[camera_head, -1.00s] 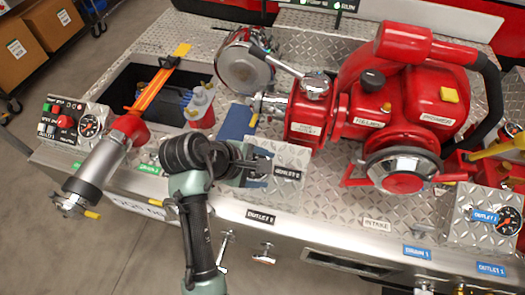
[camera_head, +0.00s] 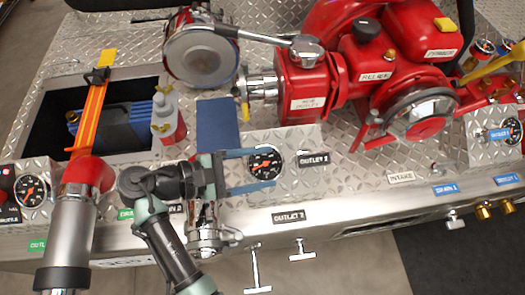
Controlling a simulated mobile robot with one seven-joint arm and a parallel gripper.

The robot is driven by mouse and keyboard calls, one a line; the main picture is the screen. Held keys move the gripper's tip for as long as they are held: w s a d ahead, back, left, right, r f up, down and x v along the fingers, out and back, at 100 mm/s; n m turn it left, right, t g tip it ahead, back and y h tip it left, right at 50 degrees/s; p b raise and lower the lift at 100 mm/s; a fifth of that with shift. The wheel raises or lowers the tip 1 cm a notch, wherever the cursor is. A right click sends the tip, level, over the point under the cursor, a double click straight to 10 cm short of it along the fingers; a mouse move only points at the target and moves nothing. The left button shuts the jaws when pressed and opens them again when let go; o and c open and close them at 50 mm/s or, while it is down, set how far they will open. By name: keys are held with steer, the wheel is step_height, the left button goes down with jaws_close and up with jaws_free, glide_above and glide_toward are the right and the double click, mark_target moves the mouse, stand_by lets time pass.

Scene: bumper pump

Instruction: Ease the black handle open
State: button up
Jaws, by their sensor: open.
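My gripper (camera_head: 266,168) is open, its two blue-grey fingers pointing right over the bumper's front panel. In the picture its fingers lie above and below a round black gauge (camera_head: 265,161); I cannot tell whether they touch it. Nothing is seen between the fingers except the gauge behind. I cannot make out for sure which part is the black handle. A black knob (camera_head: 365,28) sits on top of the red pump (camera_head: 325,85), above and right of my gripper.
A red-and-silver nozzle (camera_head: 75,215) stands at left, close to my arm. An open bin (camera_head: 50,110) holds a blue item, with an orange strap (camera_head: 88,125) across it. T-shaped pulls (camera_head: 257,270) stick out from the front.

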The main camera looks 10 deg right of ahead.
mark_target(309, 161)
steer(key=x, duration=1.3)
steer(key=shift+s+d+r+p, duration=0.15)
steer(key=shift+d+p, duration=0.15)
steer(key=shift+p, duration=0.05)
jaws_close()
stand_by(0.9)
